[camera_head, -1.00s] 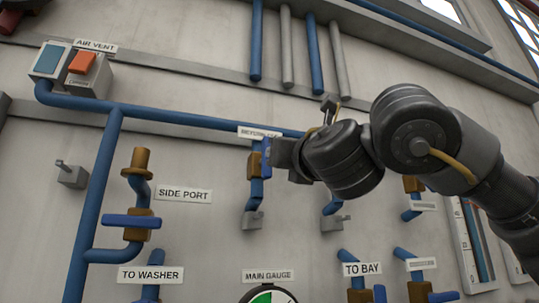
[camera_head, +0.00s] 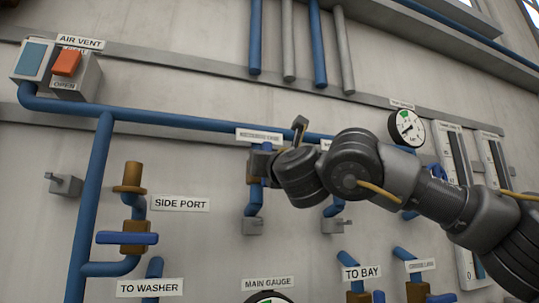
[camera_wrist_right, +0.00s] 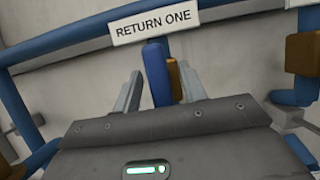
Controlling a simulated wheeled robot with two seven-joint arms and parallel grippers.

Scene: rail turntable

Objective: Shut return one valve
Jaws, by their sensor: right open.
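The return one valve has a brass body (camera_head: 250,172) on a vertical blue pipe below the sign reading RETURN ONE (camera_wrist_right: 154,24). Its blue handle (camera_wrist_right: 157,72) stands upright in the right wrist view. My right gripper (camera_wrist_right: 160,88) is open, with one finger on each side of the handle, and gaps seem to show beside it. In the head view my right gripper (camera_head: 264,158) covers the handle and part of the valve. Contact cannot be told. My left gripper is in neither view.
The side port valve (camera_head: 134,238) has a level blue handle at left. The air vent box (camera_head: 75,72) is at upper left. A blue pipe (camera_head: 200,125) runs across above the valves. A second brass valve (camera_wrist_right: 305,52) is close on the right. A round gauge (camera_head: 406,128) hangs at right.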

